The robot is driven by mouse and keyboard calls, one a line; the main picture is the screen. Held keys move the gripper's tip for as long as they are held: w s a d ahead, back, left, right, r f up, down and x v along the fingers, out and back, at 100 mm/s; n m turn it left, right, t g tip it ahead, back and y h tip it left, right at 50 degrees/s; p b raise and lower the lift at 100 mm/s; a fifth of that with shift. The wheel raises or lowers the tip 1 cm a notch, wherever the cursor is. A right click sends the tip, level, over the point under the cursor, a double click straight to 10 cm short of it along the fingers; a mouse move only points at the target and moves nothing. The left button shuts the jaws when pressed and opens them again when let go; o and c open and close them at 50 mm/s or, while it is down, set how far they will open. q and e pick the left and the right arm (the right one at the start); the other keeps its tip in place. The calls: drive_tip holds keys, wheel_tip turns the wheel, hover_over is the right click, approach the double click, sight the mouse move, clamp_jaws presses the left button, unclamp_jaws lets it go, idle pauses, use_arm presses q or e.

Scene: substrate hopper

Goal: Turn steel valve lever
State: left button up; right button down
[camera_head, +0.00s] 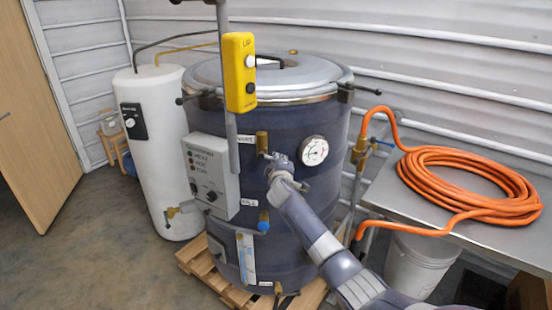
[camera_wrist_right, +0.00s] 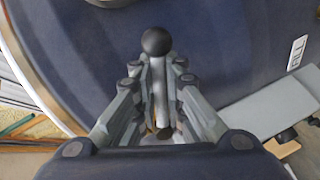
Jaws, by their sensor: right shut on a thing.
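The steel valve lever (camera_wrist_right: 159,88) runs up the middle of the right wrist view and ends in a black ball knob (camera_wrist_right: 157,42). My right gripper (camera_wrist_right: 160,68) is shut on the lever, one finger on each side, with the knob just beyond the fingertips. In the head view, my right gripper (camera_head: 279,162) is at the front of the dark tank (camera_head: 300,205), just below and right of a brass valve (camera_head: 262,141). There the gripper mostly hides the lever. My left gripper is not in view.
A grey control box (camera_head: 209,176) juts from the tank left of the gripper. A round gauge (camera_head: 315,150) sits to its right, and a blue-handled valve (camera_head: 263,222) below. A yellow pendant (camera_head: 239,72) hangs in front. An orange hose (camera_head: 470,188) lies on the metal table at right.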

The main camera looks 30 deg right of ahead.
drive_tip(key=shift+s+d+r+n+p, duration=0.1)
drive_tip(key=shift+r+n+p, duration=0.2)
drive_tip(key=shift+n, duration=0.1)
drive_tip(key=shift+r+n+p, duration=0.3)
drive_tip(key=shift+n+p, duration=0.2)
drive_tip(key=shift+n, duration=0.1)
drive_tip(key=shift+r+n+g+h+p, duration=0.15)
drive_tip(key=shift+n+g+h+p, duration=0.15)
drive_tip(key=shift+n, duration=0.1)
drive_tip(key=shift+r+n, duration=0.15)
drive_tip(key=shift+n, duration=0.25)
drive_tip(key=c, duration=1.7)
unclamp_jaws()
drive_tip(key=shift+o, duration=0.2)
drive_tip(key=shift+r, duration=0.15)
